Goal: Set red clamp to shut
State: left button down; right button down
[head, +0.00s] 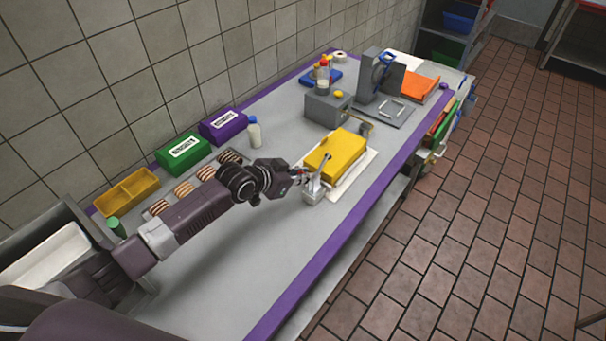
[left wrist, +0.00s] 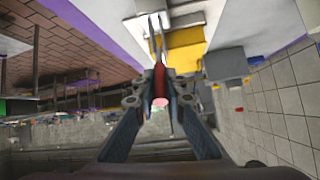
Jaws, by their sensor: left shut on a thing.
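The clamp (head: 313,194) is a grey metal fixture at the near left end of a yellow block (head: 345,148). A thin metal arm reaches from it over the block. Its red handle shows in the left wrist view (left wrist: 159,80), where the yellow block also appears (left wrist: 187,58). My left gripper (head: 302,174) is at the clamp, with its fingers closed around the red handle. The fingers hide part of the handle. My right gripper is in neither view.
The block lies on a white board (head: 368,166) on the grey table with a purple edge. A grey box (head: 325,110) and a grey press stand beyond it. Green (head: 183,154) and purple (head: 222,126) boxes and a white bottle (head: 254,135) stand along the wall.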

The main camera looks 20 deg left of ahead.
pick_arm(q)
jog(key=c, duration=2)
grip_release()
jog(key=shift+o, duration=0.2)
jog(key=v, duration=1.2)
jog(key=shift+c, duration=0.6)
